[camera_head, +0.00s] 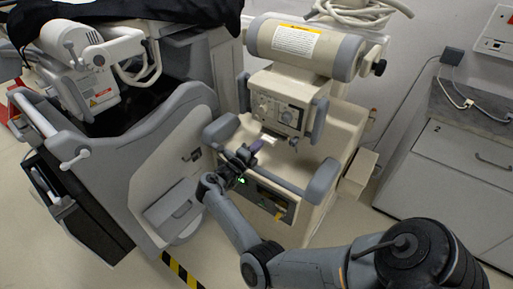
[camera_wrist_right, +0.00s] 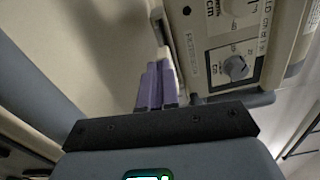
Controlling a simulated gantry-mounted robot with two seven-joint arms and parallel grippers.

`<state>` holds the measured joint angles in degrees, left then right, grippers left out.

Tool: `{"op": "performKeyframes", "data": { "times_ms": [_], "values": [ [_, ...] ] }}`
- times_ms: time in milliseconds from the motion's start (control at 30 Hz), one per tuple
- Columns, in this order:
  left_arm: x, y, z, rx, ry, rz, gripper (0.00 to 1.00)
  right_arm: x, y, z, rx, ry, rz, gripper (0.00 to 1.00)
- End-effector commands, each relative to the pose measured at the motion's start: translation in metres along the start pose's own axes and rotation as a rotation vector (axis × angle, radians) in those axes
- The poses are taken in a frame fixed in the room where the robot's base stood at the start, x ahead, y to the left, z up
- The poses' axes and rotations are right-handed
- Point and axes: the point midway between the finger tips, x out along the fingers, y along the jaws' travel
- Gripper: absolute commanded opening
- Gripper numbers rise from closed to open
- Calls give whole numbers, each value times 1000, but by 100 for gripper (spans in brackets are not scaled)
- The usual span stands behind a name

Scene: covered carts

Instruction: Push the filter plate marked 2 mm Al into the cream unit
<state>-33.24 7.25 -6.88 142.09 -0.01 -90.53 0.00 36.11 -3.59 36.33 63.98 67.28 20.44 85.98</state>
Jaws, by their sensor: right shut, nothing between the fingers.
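The cream unit (camera_head: 287,88) stands in the middle of the head view, its control box with dials facing me. In the right wrist view its dial panel (camera_wrist_right: 235,62) fills the upper right. My right gripper (camera_head: 257,143) is low in front of the control box. Its purple fingers (camera_wrist_right: 157,68) are shut with nothing between them, close to the box's lower left edge. A small pale piece (camera_head: 268,139) under the box may be the filter plate; I cannot read a 2 mm Al mark. Whether the fingers touch it is unclear. My left gripper is out of view.
Grey-padded cream rails (camera_head: 275,177) flank the unit's front. A second cart (camera_head: 170,150), partly under a black cover (camera_head: 120,18), stands at the left. A grey cabinet (camera_head: 460,165) marked 2 is at the right. Clear floor shows at the lower left.

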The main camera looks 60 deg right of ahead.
Motion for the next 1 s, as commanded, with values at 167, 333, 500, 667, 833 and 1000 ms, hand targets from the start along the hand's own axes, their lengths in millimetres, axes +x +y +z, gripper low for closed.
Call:
{"op": "performKeyframes", "data": {
  "times_ms": [167, 333, 500, 667, 833, 1000],
  "values": [
    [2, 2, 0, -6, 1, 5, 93, 4, 0, 0, 0, 0, 0, 0],
    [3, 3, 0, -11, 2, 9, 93, 7, 1, 0, 1, 0, 1, 0],
    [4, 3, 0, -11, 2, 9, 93, 10, 1, 0, 1, 0, 1, 0],
    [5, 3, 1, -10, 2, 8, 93, 14, 1, 0, 1, 0, 1, 0],
    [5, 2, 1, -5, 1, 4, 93, 16, 0, 0, 1, 0, 1, 0],
    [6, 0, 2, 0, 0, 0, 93, 11, 1, 0, 0, -1, 2, 0]
  ]
}}
